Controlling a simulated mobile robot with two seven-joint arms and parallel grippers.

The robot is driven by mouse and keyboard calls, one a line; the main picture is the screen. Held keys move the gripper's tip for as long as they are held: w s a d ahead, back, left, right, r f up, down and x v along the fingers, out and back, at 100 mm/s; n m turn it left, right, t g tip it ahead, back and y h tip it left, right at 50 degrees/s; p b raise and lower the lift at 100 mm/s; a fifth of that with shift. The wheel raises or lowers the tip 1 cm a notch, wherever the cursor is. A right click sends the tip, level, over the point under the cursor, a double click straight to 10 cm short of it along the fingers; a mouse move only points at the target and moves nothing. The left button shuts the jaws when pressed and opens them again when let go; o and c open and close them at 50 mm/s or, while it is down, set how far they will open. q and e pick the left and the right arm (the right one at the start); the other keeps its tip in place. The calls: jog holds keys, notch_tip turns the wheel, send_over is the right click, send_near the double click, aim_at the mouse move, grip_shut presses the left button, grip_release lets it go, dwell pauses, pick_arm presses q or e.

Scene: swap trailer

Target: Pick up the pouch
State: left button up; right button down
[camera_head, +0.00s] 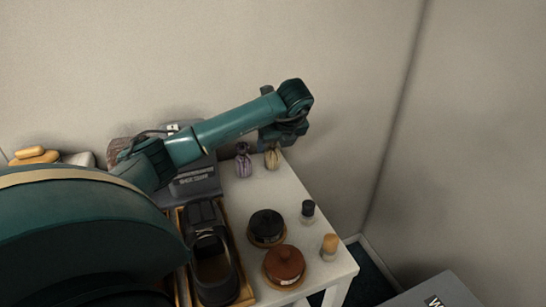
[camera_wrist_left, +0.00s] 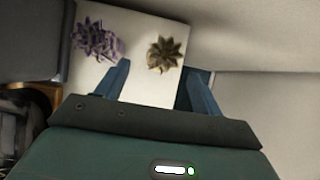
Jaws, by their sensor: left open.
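Two small drawstring pouches stand upright at the far end of the white table (camera_head: 262,191). One pouch is purple-grey (camera_head: 243,161) and the other is tan (camera_head: 272,158), to its right. My left gripper (camera_head: 274,146) is just above the tan pouch, its fingertips hard to make out there. In the left wrist view the gripper (camera_wrist_left: 162,88) is open and empty. The tan pouch (camera_wrist_left: 164,54) appears between the fingers and slightly beyond them. The purple pouch (camera_wrist_left: 97,40) lies outside the left finger. My right gripper is not in view.
A black round lidded pot (camera_head: 266,226), a brown one (camera_head: 284,265), a dark-capped bottle (camera_head: 308,211) and an orange-capped bottle (camera_head: 329,246) stand nearer on the table. A dark shoe (camera_head: 212,262) lies in a wooden tray. Walls rise behind and right.

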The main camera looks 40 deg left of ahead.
aim_at(274, 152)
pick_arm(q)
jog(key=shift+d+x, duration=0.2)
jog(key=shift+x, duration=2.85)
jog(key=shift+f, duration=0.1)
jog(key=shift+c, duration=0.4)
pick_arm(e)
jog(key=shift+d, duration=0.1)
pick_arm(q)
jog(key=c, duration=1)
notch_tip(274, 152, up, 9)
jog(key=shift+r, duration=0.55)
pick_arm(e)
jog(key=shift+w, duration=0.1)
